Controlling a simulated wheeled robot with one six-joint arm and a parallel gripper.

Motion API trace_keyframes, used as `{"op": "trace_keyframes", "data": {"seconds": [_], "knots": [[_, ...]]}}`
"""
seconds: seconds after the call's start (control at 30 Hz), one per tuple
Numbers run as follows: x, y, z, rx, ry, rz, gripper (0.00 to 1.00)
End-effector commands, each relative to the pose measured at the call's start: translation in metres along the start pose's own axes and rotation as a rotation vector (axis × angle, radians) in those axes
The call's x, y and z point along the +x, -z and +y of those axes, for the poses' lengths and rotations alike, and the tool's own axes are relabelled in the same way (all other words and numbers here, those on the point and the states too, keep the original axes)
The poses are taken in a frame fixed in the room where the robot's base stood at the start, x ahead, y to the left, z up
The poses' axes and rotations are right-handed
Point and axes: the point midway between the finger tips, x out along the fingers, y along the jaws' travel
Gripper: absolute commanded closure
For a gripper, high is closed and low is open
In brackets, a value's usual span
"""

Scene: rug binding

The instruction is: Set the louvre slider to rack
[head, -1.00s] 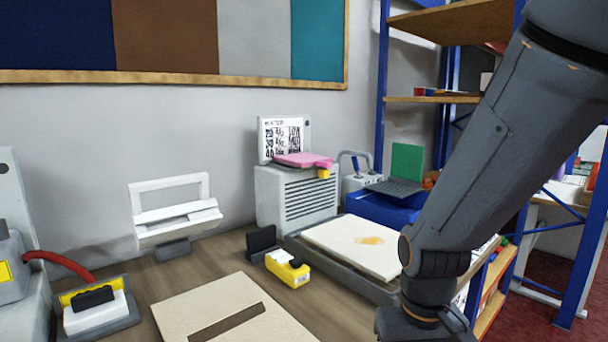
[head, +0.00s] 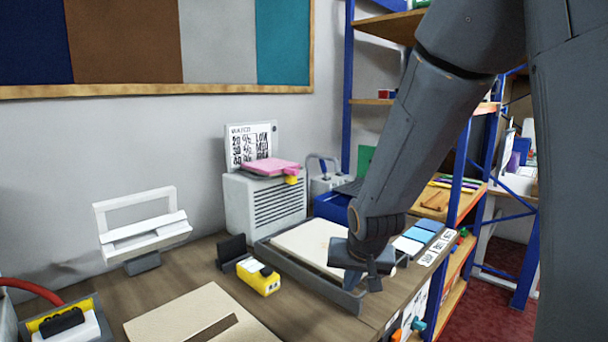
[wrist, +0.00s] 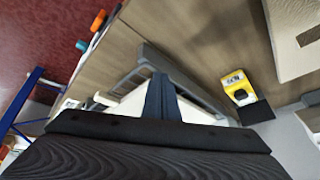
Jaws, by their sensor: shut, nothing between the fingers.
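A white box with a slatted, louvred front (head: 265,205) stands against the wall in the head view. A small yellow knob (head: 291,180) sits at its top front right edge and may be the slider; I cannot read any setting beside it. A pink folded thing (head: 268,167) lies on top of the box. My gripper (head: 364,284) is to the right and in front of the box, over the grey tray, apart from the box. In the wrist view its fingers (wrist: 161,98) are together and hold nothing. The louvred box is not clearly visible there.
The grey tray (head: 322,289) with a cream pad lies between my gripper and the box. A yellow device (head: 259,276) and a dark block (head: 232,249) stand in front of the box. A blue-posted shelf (head: 347,100) rises behind my arm. A printed card (head: 251,143) stands behind the pink thing.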

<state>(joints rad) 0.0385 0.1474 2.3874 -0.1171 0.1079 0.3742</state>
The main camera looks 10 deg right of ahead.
Motion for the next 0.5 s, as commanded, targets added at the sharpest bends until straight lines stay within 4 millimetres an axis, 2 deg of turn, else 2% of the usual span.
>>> {"op": "trace_keyframes", "data": {"seconds": [0.03,0.17,0.3,0.4,0.5], "knots": [[0.012,0.029,-0.004,0.063,0.017,0.059,1.0],[0.036,0.111,-0.016,0.257,0.108,0.226,1.0],[0.06,0.208,-0.035,0.505,0.306,0.399,1.0],[0.07,0.267,-0.048,0.669,0.499,0.477,1.0],[0.074,0.31,-0.06,0.802,0.696,0.502,1.0]]}}
